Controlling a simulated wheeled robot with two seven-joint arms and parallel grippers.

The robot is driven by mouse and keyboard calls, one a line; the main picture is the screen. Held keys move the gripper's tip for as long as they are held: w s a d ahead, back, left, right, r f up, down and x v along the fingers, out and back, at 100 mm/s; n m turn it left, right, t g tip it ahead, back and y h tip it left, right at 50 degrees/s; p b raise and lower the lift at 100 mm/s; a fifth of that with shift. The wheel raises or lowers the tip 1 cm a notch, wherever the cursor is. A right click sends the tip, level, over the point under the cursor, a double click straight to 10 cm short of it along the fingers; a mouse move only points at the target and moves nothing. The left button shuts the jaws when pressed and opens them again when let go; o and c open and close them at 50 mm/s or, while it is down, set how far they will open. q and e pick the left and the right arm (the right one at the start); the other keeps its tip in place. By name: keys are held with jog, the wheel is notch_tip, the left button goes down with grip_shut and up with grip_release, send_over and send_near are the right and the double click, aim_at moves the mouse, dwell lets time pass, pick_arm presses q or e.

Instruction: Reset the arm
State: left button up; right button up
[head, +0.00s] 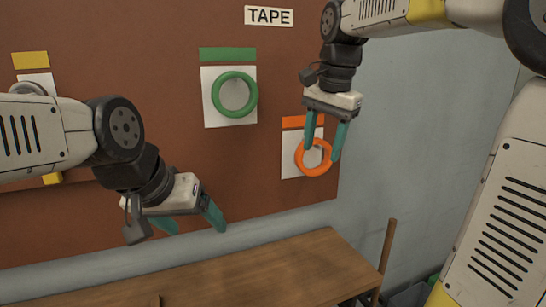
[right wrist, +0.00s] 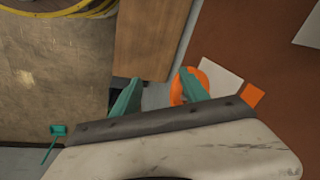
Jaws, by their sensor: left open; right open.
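My left gripper (head: 192,222) is at the lower left of the head view, in front of the brown board and above the bench. Its teal fingers are apart with nothing visible between them. My right gripper (head: 323,150) points down at the right side of the board, teal fingers apart. In the head view its fingers overlap the orange tape roll (head: 316,170), which is on a white card on the board. The right wrist view shows the right fingers (right wrist: 157,92) open, with the orange roll (right wrist: 202,77) partly hidden behind one finger. I cannot tell whether they touch.
The brown board (head: 130,60) carries a TAPE sign (head: 268,16) and a green tape roll (head: 217,88) on a white card. A wooden bench (head: 240,272) stands below, with a wooden post (head: 387,246) at its right. The right wrist view shows something yellow and round (right wrist: 80,8).

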jog(key=s+d+f+n+t, duration=0.1)
jog(key=s+f+n+t, duration=0.1)
jog(key=s+f+n, duration=0.2)
jog(key=s+d+f+n+t+y, duration=0.1)
jog(key=s+f+n, duration=0.3)
jog(key=s, duration=0.7)
jog(key=shift+d+f+t, duration=0.4)
jog(key=shift+d+f, duration=0.1)
jog(key=shift+f, duration=0.65)
